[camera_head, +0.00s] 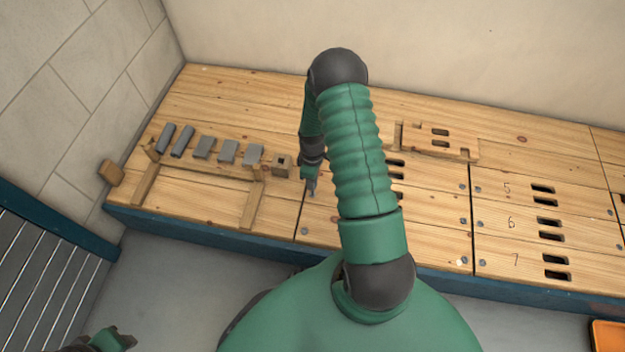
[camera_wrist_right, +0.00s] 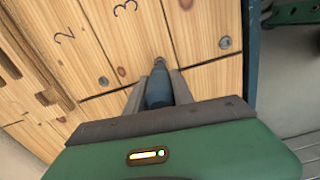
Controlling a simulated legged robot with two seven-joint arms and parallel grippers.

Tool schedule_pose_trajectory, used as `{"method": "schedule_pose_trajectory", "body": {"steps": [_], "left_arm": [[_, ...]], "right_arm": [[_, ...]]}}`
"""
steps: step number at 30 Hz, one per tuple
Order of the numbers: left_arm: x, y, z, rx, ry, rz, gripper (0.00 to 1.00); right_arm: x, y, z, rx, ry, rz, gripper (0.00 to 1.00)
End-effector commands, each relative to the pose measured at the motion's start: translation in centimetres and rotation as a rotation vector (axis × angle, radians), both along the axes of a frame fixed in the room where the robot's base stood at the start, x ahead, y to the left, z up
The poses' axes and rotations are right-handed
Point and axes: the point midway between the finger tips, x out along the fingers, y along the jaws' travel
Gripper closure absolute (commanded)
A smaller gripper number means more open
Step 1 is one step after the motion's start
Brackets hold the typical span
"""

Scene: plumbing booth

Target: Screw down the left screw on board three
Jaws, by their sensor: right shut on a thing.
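My right gripper (camera_head: 311,183) is over the left end of board three, low above the bench. In the right wrist view its jaws (camera_wrist_right: 157,92) are shut on a dark blue-grey screwdriver (camera_wrist_right: 158,88). The screwdriver points down at the left end of board three (camera_wrist_right: 150,35), marked "3". The left screw of that board is hidden behind the tool tip, so I cannot tell contact or the screw's height. My left gripper (camera_head: 118,340) is partly in view at the lower left of the head view, away from the bench; its jaw opening is unclear.
Neighbouring boards show grey screws, one on board two (camera_wrist_right: 104,81) and one near the front edge (camera_wrist_right: 225,43). A wooden rack (camera_head: 148,185) with several grey blocks stands left. A slotted wooden fixture (camera_head: 465,152) is at the back. My right arm hides the bench middle.

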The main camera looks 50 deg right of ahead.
Motion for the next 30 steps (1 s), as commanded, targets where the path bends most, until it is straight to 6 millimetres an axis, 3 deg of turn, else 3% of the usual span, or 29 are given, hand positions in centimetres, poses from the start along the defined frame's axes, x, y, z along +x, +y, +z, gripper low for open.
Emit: {"method": "schedule_pose_trajectory", "body": {"steps": [17,19,30], "left_arm": [[0.0,0.0,-4.5,0.0,0.0,0.0,0.64],[0.0,0.0,-3.3,0.0,0.001,0.0,0.64],[0.0,0.0,-0.6,0.0,0.0,0.0,0.64]], "right_arm": [[0.0,0.0,-0.4,-0.003,0.0,-0.703,1.0],[-0.1,0.0,0.4,0.0,0.002,-0.781,1.0],[-0.1,0.0,0.4,-0.001,0.004,-1.171,1.0]]}}
